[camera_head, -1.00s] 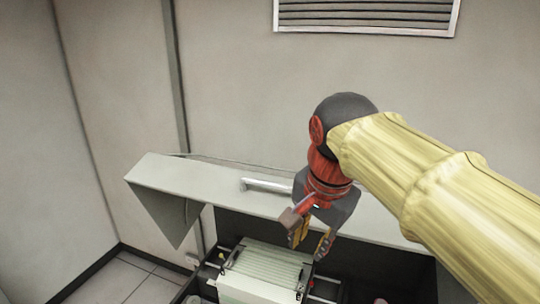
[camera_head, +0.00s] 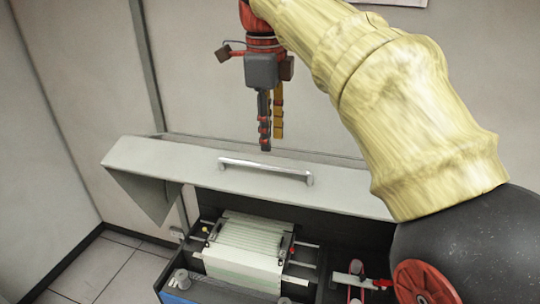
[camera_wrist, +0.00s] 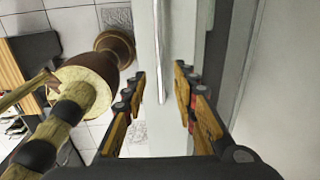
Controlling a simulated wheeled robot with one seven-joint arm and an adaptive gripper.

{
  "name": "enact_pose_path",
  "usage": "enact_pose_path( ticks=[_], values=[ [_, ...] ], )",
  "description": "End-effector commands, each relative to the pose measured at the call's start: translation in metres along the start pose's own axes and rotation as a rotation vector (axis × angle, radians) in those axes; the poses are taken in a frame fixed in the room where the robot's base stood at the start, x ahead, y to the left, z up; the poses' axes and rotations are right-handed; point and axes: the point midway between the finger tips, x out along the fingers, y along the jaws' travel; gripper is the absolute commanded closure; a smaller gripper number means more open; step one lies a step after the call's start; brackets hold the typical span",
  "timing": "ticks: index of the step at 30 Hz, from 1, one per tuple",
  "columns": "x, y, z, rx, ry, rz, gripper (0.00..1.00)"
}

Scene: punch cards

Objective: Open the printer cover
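The printer cover (camera_head: 150,161) is a pale grey panel with a triangular side wall. It stands raised, with the dark printer interior and striped paper (camera_head: 245,240) showing below it. A silver bar handle (camera_head: 262,170) is fixed on its face. My gripper (camera_head: 271,144) points down above the cover's back edge, apart from the handle. In the wrist view my gripper (camera_wrist: 158,82) has its fingers spread with nothing held. The handle (camera_wrist: 160,50) and the pale cover (camera_wrist: 172,125) show beyond and between the fingers. My arm hides the cover's right end.
A wall (camera_head: 210,60) stands behind the printer. Tiled floor (camera_head: 95,265) is free at the lower left. Paper feed rails and small parts (camera_head: 300,262) sit inside the open printer body.

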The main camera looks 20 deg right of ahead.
Motion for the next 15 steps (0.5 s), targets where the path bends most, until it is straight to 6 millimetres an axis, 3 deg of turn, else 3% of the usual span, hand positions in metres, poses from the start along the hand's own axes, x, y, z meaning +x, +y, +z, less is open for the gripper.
enact_pose_path(
  ticks=[9,15],
  values=[
    [0.048,0.001,-0.001,-0.002,0.001,0.001,0.72],
    [0.065,0.001,-0.001,-0.003,0.0,0.0,0.72]
  ],
)
